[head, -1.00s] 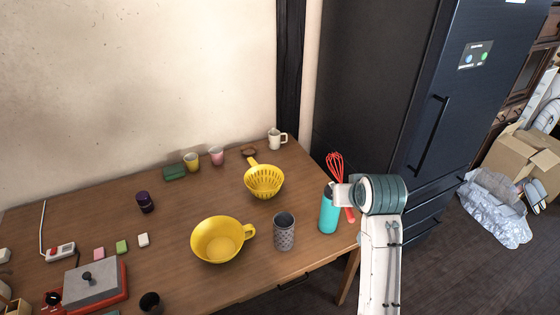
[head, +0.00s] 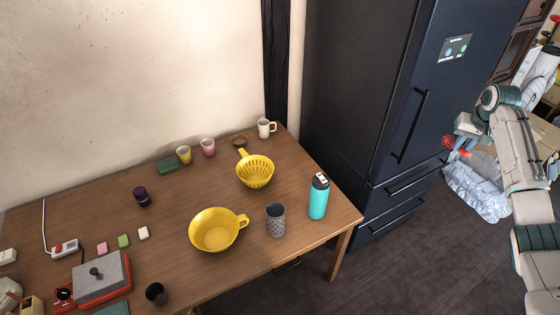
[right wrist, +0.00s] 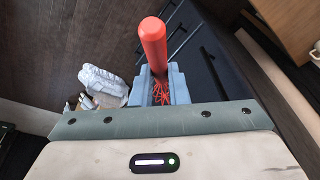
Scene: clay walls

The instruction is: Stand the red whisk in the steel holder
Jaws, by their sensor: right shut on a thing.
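The red whisk (head: 457,146) is held by my right gripper (head: 464,139), off to the right of the table in front of the dark fridge. In the right wrist view the whisk's red handle (right wrist: 153,45) sticks up between the grey fingers (right wrist: 160,88), with its red wires below them. The steel holder (head: 275,219) is a grey perforated cylinder standing upright on the table near its front edge. My right gripper is well to the right of the holder. My left gripper is not seen.
A teal bottle (head: 318,197) stands right of the holder, and a yellow bowl (head: 215,231) left of it. A yellow colander (head: 255,172) is behind. The dark fridge (head: 365,90) stands right of the table (head: 170,225). Crumpled silvery sheeting (head: 478,192) lies on the floor.

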